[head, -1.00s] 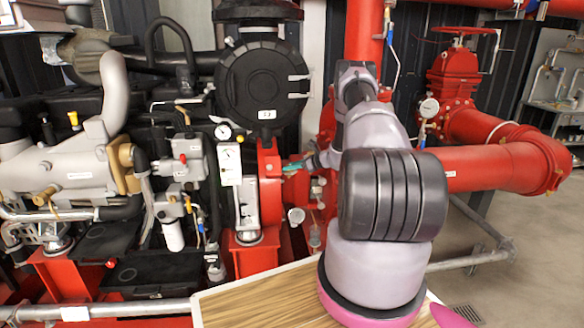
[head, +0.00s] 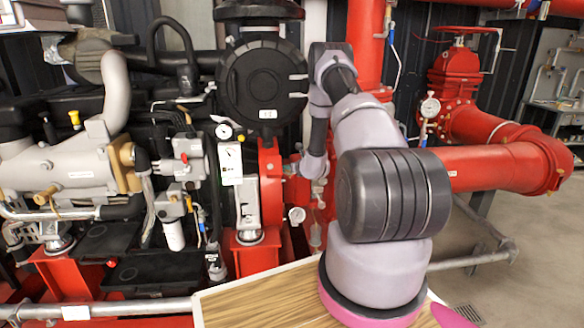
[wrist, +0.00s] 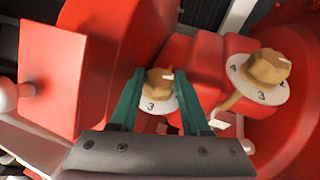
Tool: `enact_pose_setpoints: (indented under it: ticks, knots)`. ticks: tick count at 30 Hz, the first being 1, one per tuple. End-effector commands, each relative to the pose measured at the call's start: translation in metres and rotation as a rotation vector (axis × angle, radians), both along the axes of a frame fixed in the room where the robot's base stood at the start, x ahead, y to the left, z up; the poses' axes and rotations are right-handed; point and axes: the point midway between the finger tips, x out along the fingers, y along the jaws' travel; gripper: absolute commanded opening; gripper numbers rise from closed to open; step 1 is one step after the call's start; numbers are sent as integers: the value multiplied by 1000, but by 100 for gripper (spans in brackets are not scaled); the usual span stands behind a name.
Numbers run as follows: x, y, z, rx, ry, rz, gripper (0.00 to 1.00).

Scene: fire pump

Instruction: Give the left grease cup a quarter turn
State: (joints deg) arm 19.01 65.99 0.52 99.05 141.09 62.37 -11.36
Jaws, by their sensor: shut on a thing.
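The left grease cup (wrist: 153,104) shows in the wrist view as a brass knob on a white numbered disc, with a 3 readable near its lower edge. My gripper (wrist: 160,76) has its two green fingers on either side of this knob and is shut on it. The right grease cup (wrist: 266,68), a like brass knob on a white disc, stands apart to the right on the same red housing. In the head view my arm hides both cups and I cannot make out my gripper there.
Red pump casing (wrist: 110,45) rises close to the left of the fingers. A wooden top (head: 265,298) lies in front.

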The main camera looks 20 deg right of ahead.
Motion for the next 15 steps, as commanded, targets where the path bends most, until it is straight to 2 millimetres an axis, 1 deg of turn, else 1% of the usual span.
enact_pose_setpoints:
  ticks: [6,15]
  knots:
    - [0,3,0,-1,1,-100,0]
    - [0,2,0,0,0,-156,0]
